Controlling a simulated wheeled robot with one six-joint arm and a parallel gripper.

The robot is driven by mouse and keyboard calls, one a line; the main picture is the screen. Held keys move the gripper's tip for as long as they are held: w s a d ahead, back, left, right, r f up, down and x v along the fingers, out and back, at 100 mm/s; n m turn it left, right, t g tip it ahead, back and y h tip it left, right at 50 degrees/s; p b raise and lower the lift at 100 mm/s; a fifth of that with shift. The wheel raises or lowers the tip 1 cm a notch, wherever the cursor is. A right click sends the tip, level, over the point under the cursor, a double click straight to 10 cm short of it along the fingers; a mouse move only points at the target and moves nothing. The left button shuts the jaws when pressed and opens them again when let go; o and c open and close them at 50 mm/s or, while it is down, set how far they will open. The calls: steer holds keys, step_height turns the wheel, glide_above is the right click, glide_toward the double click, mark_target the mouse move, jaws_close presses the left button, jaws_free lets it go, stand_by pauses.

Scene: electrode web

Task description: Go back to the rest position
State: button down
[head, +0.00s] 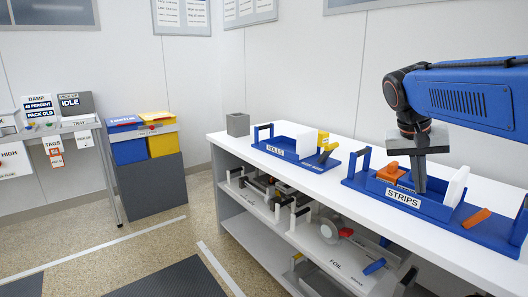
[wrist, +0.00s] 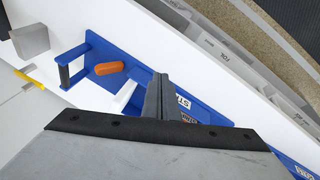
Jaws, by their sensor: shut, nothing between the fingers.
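My gripper (head: 419,178) is shut and empty, pointing down at the blue STRIPS tray (head: 362,184) on the white bench. In the head view its fingers overlap the tray's middle, beside an orange block (head: 393,173) and left of an upright white plate (head: 456,186). I cannot tell whether the fingertips touch the tray. In the wrist view the shut fingers (wrist: 158,98) stand over the blue tray (wrist: 97,48), with the orange piece (wrist: 109,68) and a dark-barred handle (wrist: 71,73) to their left.
A blue ROLLS tray (head: 262,145) with a white block and a yellow part stands to the left on the bench. A grey cube (head: 238,125) is at the bench's far end. Shelves below hold tools. Blue and yellow bins (head: 128,150) stand at the back left.

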steer(key=s+a+f+n+t+y, duration=0.1)
steer(key=s+a+f+n+y, duration=0.1)
steer(key=s+a+f, duration=0.3)
steer(key=s+a+f+n+t+y, duration=0.2)
steer(key=s+a+f+n, duration=0.2)
steer(key=s+f, duration=0.9)
steer(key=shift+s+a+f+t, duration=0.3)
steer(key=shift+s+a, duration=0.35)
steer(key=shift+s, duration=0.35)
